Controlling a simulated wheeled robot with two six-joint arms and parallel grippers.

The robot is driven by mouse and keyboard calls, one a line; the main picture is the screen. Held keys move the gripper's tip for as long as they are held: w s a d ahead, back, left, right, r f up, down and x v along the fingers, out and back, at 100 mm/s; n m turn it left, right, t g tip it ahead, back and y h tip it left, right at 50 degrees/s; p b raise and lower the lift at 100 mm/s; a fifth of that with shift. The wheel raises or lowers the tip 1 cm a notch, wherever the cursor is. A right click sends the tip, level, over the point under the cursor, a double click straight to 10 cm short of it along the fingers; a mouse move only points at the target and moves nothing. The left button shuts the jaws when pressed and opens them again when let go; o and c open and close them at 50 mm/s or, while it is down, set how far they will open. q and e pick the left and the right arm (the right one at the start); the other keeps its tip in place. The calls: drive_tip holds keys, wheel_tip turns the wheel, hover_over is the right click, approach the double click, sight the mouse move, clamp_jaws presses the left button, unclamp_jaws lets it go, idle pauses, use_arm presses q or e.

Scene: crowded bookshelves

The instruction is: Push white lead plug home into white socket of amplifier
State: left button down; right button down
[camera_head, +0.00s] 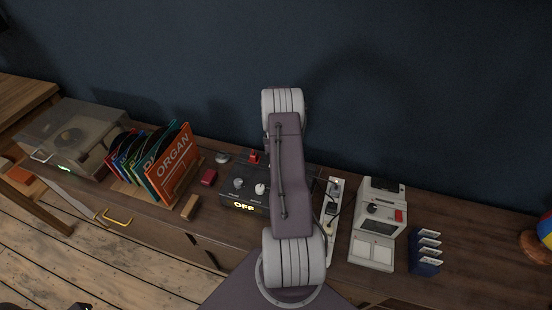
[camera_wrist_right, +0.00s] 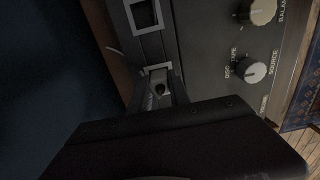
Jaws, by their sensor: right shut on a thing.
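The amplifier (camera_head: 240,190) is a dark box with knobs and a lit OFF sign, partly covered by my right arm in the head view. In the right wrist view its panel (camera_wrist_right: 215,45) shows two knobs. My right gripper (camera_wrist_right: 162,93) is shut on the pale lead plug (camera_wrist_right: 158,77), close against the amplifier's edge. A pale frame, seemingly the white socket (camera_wrist_right: 148,68), shows at the plug's end; the gripper hides how deep the plug sits. The head view hides the right gripper. Dark shapes at its bottom left edge may be my left gripper, too cut off to tell.
Left of the amplifier stand a record rack (camera_head: 165,190) and a turntable (camera_head: 75,135). To its right are a white power strip (camera_head: 329,222), a pale device (camera_head: 373,248) and blue cards (camera_head: 425,262). A second pale-framed socket (camera_wrist_right: 143,14) is near the plug. The wall is close behind.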

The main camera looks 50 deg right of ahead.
drive_tip(key=shift+f, duration=0.3)
drive_tip(key=c, duration=1.1)
unclamp_jaws()
drive_tip(key=shift+c, duration=0.2)
wheel_tip(320, 180, up, 9)
drive_tip(key=shift+r+b, duration=0.1)
drive_tip(key=shift+b, duration=0.25)
